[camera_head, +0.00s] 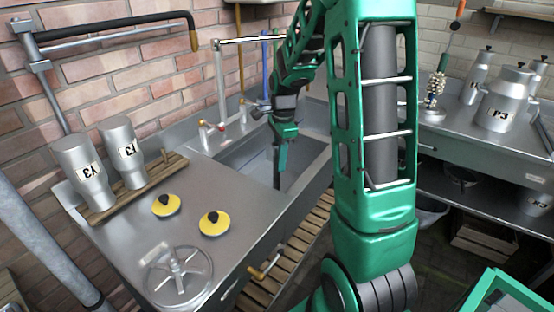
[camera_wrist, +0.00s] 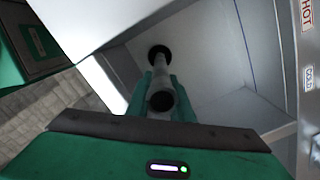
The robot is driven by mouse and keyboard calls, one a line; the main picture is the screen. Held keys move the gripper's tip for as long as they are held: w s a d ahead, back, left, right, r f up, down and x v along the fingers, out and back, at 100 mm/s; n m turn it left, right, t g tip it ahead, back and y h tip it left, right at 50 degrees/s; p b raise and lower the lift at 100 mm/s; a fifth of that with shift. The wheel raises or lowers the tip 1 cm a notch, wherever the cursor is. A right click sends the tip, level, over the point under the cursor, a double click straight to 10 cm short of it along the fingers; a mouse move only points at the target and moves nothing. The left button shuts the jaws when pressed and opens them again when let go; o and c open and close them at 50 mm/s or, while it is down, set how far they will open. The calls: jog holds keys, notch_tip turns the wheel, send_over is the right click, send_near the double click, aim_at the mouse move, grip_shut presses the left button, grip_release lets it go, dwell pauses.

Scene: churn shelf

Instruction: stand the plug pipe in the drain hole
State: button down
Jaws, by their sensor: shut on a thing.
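My gripper (camera_head: 284,145) is over the sink basin (camera_head: 313,148), with its fingers pointing down. It is shut on the plug pipe (camera_head: 277,172), a slim dark grey tube that hangs roughly upright into the basin. In the wrist view the green fingers of my gripper (camera_wrist: 161,88) clasp the pipe (camera_wrist: 160,68), and its open upper end faces the camera. The round black drain hole (camera_wrist: 158,50) shows in the basin floor around or just beyond the pipe's lower end. I cannot tell whether that end is in the hole or above it.
Taps (camera_head: 209,133) stand at the sink's back left. The left drainboard holds two yellow plugs (camera_head: 166,205) (camera_head: 214,223), a metal handwheel (camera_head: 180,275) and two cans on a wooden rack (camera_head: 135,188). Milk churns (camera_head: 505,98) stand on the right bench.

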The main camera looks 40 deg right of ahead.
jog(key=shift+f, duration=0.8)
jog(key=c, duration=1.5)
grip_release()
jog(key=shift+r, duration=0.1)
jog(key=r, duration=1)
jog(key=shift+d+r, duration=0.2)
jog(key=shift+r, duration=0.1)
jog(key=shift+s, duration=0.1)
